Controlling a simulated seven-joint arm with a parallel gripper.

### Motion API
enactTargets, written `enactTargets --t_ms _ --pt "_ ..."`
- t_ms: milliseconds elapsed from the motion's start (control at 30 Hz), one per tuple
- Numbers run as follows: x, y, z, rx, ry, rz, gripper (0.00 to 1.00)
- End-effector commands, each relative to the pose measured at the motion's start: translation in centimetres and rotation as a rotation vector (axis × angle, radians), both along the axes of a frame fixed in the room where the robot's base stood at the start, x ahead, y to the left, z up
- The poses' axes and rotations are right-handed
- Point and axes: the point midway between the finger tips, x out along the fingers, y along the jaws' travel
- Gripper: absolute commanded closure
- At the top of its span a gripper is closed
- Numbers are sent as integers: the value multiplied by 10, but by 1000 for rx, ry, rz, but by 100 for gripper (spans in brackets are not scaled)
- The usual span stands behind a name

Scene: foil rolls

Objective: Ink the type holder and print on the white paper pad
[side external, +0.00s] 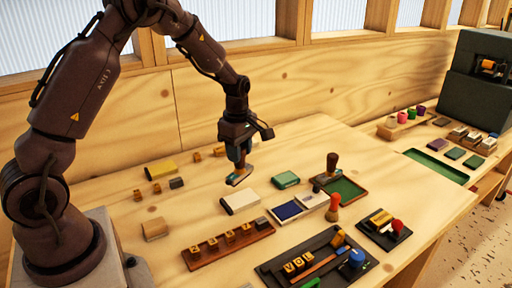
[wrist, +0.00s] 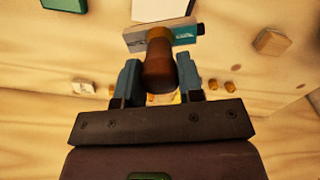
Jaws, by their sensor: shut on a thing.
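My gripper (side external: 238,158) is shut on the type holder (side external: 240,177), holding it above the table; the wrist view shows my gripper's two fingers (wrist: 159,78) on either side of its brown wooden handle (wrist: 160,62). The holder's grey and teal base (wrist: 186,33) points away from the fingers; its type face is hidden. The white paper pad (side external: 240,202) lies on the table below the holder, and its white top (wrist: 160,9) shows beyond the base in the wrist view. An open ink pad with a blue surface (side external: 286,210) lies right of the paper pad.
A green box (side external: 285,180) and a green-topped tray (side external: 346,189) with a dark-handled stamp (side external: 332,162) stand to the right. A wooden type rack (side external: 228,243) and a black tray (side external: 312,262) lie in front. Small blocks and a yellow box (side external: 161,170) are at left.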

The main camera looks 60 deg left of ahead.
Motion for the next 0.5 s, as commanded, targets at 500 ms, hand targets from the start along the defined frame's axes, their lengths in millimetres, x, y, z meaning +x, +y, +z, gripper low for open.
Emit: enactTargets --t_ms 500 --pt "1 0 -47 0 -1 -6 81"
